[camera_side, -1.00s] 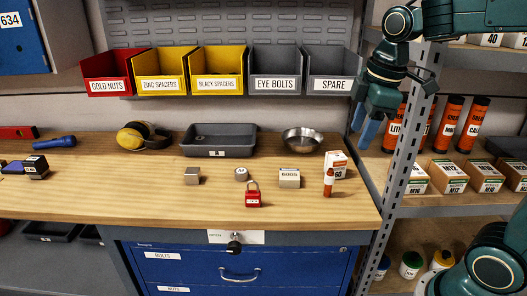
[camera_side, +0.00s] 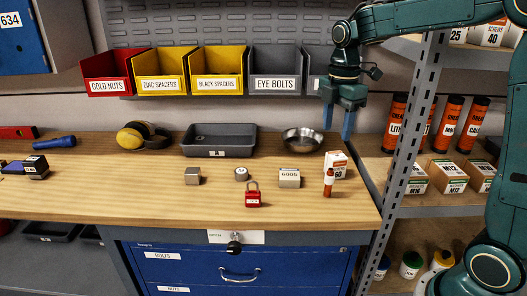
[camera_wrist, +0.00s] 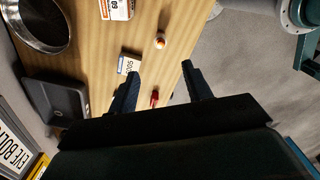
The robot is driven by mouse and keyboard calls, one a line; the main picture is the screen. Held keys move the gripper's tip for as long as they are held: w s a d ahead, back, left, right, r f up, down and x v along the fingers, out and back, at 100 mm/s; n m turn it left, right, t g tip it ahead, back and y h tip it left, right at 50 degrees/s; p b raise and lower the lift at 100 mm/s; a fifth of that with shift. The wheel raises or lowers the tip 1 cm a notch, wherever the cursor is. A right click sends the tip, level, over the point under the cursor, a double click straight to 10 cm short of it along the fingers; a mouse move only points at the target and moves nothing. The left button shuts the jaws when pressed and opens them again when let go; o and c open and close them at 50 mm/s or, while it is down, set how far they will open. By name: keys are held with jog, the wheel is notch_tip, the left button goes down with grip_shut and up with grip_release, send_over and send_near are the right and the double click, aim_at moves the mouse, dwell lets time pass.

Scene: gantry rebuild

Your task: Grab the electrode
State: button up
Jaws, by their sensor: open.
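No object in view is clearly recognizable as an electrode, and I cannot tell which item carries that name. Candidates standing on the bench are a small orange-red tube (camera_side: 328,183) with a pale band and a short round metal piece (camera_side: 241,174). In the wrist view the orange tube (camera_wrist: 160,41) shows from above, beyond my fingers. My gripper (camera_side: 337,131) is open and empty, high above the right part of the bench. Its two fingers (camera_wrist: 162,82) point down, spread apart, with nothing between them.
Around the tube stand a white-orange box (camera_side: 337,160), a box marked 6005 (camera_side: 289,179) and a red padlock (camera_side: 253,198). A steel bowl (camera_side: 303,140) and grey tray (camera_side: 218,145) lie behind. A shelf post (camera_side: 402,165) rises right.

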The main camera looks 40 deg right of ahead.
aim_at(331, 169)
notch_tip(331, 169, down, 8)
jog(key=shift+f, duration=0.1)
dwell(0.4)
jog(key=shift+f, duration=2.55)
grip_shut()
jog(key=shift+r, duration=0.2)
notch_tip(331, 169, up, 20)
